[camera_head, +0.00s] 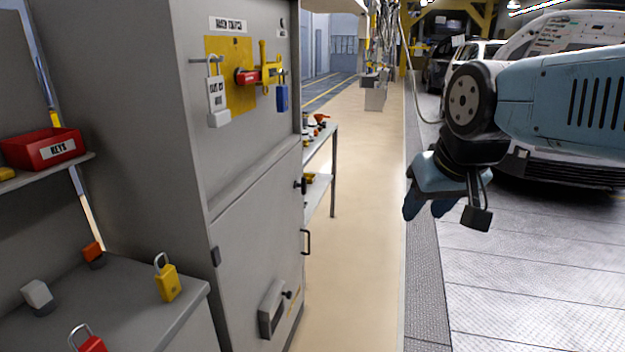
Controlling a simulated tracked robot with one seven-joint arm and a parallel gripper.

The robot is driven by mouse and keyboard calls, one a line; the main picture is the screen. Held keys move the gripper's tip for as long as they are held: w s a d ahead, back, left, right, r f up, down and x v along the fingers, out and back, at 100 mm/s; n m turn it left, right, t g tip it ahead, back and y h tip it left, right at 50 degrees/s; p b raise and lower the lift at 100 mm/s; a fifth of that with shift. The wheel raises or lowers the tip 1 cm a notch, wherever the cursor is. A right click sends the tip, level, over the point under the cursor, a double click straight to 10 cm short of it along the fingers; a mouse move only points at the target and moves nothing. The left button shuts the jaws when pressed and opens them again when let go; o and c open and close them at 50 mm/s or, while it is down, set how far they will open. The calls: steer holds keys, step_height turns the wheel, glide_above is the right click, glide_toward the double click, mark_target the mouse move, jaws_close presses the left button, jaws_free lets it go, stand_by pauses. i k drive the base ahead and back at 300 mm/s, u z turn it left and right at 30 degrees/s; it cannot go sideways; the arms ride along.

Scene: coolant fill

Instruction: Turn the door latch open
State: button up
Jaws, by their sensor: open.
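A grey cabinet (130,120) stands left of centre, with a lower door (250,240) on its front. A small black latch-like knob (300,186) sits at the door's upper right edge. A black pull handle (307,242) is below it. I cannot tell the latch's turn position. The door looks shut. My gripper (424,208) hangs to the right, over the aisle edge, pointing down. It is open and empty, well apart from the cabinet and touching nothing.
A yellow panel (228,75) above the door carries a red switch handle (247,76) and hanging padlocks. A grey box (271,308) sticks out low on the door. A workbench (320,145) stands behind the cabinet. The beige aisle (360,250) is clear. A white vehicle (560,170) is at right.

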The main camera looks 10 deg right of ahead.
mark_target(303, 185)
steer(key=z, duration=0.15)
steer(key=i, duration=1.45)
steer(key=u, duration=0.6)
